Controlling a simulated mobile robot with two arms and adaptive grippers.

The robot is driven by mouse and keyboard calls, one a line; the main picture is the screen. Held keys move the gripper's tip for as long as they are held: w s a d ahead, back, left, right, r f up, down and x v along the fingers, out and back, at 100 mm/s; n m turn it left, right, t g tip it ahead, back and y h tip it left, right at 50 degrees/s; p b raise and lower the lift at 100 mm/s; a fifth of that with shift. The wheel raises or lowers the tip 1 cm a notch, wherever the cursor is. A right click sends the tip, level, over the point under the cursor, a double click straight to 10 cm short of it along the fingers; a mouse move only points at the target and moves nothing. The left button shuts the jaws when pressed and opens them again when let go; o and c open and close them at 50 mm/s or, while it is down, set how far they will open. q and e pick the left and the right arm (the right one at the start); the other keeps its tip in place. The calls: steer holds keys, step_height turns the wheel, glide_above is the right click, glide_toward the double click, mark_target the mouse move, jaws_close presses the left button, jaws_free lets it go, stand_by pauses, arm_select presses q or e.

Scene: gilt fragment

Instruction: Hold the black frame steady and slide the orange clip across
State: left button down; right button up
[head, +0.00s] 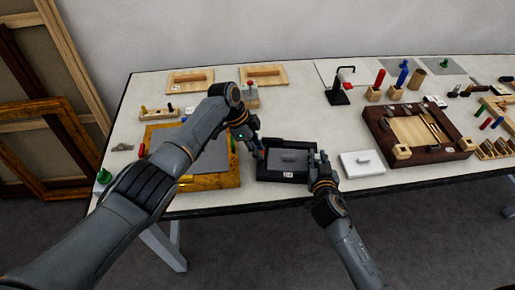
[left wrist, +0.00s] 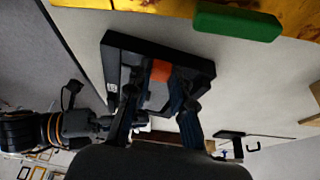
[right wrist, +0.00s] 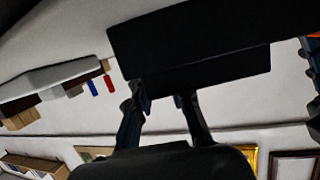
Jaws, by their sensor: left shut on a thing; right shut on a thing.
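The black frame (head: 270,174) lies near the front edge of the table, with a grey panel (head: 288,156) inside it. My left gripper (head: 257,150) is at the frame's left side. In the left wrist view the orange clip (left wrist: 160,70) sits at the black frame (left wrist: 195,62), between my left fingers (left wrist: 158,88), which are shut on it. In the head view the arm hides most of the clip. My right gripper (head: 317,163) is shut on the frame's right side. In the right wrist view the frame (right wrist: 190,50) is a dark shape at the fingertips (right wrist: 163,97).
A gilt frame (head: 215,182) lies close on the left, with a green block (left wrist: 238,22) beside it in the left wrist view. A white box (head: 362,165) stands close on the right. A dark wooden frame (head: 440,162) lies further right. Bare table shows behind the black frame.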

arm_select(q)
steer(key=shift+s+d, duration=0.15)
steer(key=shift+d, duration=0.65)
arm_select(e)
steer(key=shift+a, duration=0.1)
arm_select(q)
steer(key=shift+d, duration=0.35)
steer(key=c, duration=1.2)
jaws_free()
steer(key=shift+a, duration=0.1)
steer(key=shift+o, duration=0.2)
steer(key=v, duration=1.2)
